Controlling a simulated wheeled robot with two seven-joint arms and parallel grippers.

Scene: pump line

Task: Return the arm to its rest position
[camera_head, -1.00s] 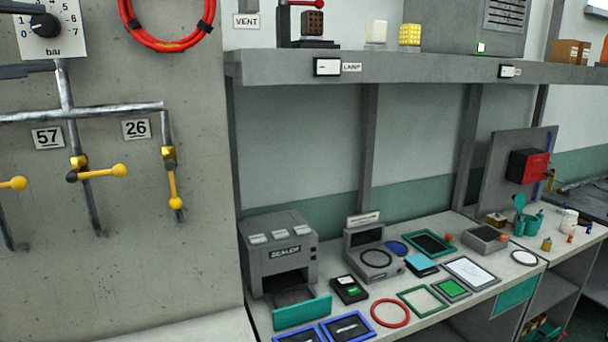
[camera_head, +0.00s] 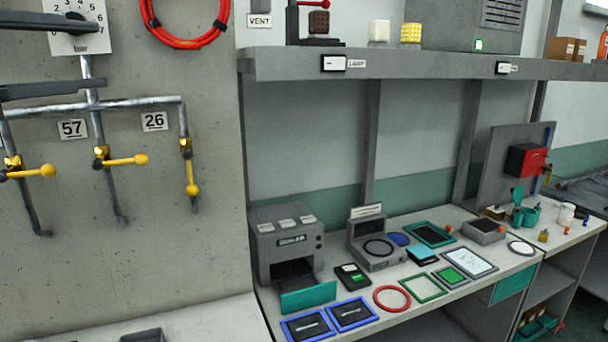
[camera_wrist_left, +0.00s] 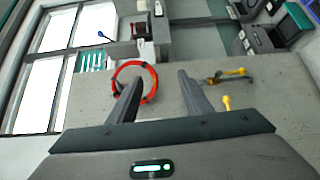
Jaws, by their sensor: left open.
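My left gripper (camera_wrist_left: 158,100) is open and empty in the left wrist view, its two dark fingers spread apart. In the head view its dark fingers (camera_head: 92,52) reach in from the left edge, in front of the pressure dial (camera_head: 75,30) and the grey pipes. The upper finger covers part of the dial. My right gripper is not in view.
Yellow-handled valves (camera_head: 125,160) sit on pipes under plates 57 and 26. A red hose ring (camera_head: 185,40) hangs on the wall. A bench (camera_head: 445,308) with a sealer (camera_head: 288,228), frames and trays stands right, under a shelf (camera_head: 420,66).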

